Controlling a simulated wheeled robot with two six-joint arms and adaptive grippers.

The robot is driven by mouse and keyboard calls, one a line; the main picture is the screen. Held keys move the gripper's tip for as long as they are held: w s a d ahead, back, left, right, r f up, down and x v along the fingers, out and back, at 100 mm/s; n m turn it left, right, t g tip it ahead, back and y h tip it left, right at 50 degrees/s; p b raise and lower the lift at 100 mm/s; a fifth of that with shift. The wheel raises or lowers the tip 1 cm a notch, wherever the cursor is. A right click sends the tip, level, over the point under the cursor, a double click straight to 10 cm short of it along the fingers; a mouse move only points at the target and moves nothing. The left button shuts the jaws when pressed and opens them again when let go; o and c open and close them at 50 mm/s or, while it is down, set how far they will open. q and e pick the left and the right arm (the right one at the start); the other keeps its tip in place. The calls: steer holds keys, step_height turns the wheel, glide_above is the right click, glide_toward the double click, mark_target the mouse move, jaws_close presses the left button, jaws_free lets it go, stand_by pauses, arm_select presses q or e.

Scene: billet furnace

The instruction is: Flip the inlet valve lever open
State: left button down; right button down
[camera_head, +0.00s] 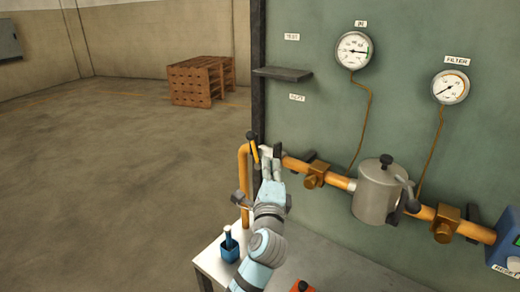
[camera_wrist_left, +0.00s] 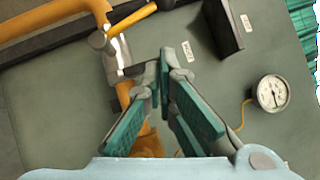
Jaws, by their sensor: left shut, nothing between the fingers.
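The inlet valve lever (camera_head: 255,153) is a yellow handle with a black tip, standing roughly upright at the bend of the orange pipe (camera_head: 243,180). In the left wrist view the lever (camera_wrist_left: 134,19) slants up and right from the silver valve body (camera_wrist_left: 113,50). My left gripper (camera_head: 272,156) is right beside the lever, on its right. Its fingers are shut and empty; in the left wrist view the fingertips (camera_wrist_left: 165,62) are together, just below the lever and close to the valve body. I cannot tell whether they touch it. My right gripper is out of view.
A green panel (camera_head: 420,40) stands behind, with a gauge (camera_head: 353,50), a filter gauge (camera_head: 450,87) and a small shelf (camera_head: 283,74). A metal filter pot (camera_head: 377,197) is on the pipe to the right. Open floor lies left.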

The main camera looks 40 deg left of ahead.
mark_target(254, 150)
arm_select(q)
steer(key=w+a+r, duration=0.1)
steer(key=w+a, duration=0.2)
steer(key=a, duration=0.2)
steer(key=shift+a+r+p, duration=0.35)
steer(key=shift+p, duration=0.1)
steer(key=shift+w, duration=0.15)
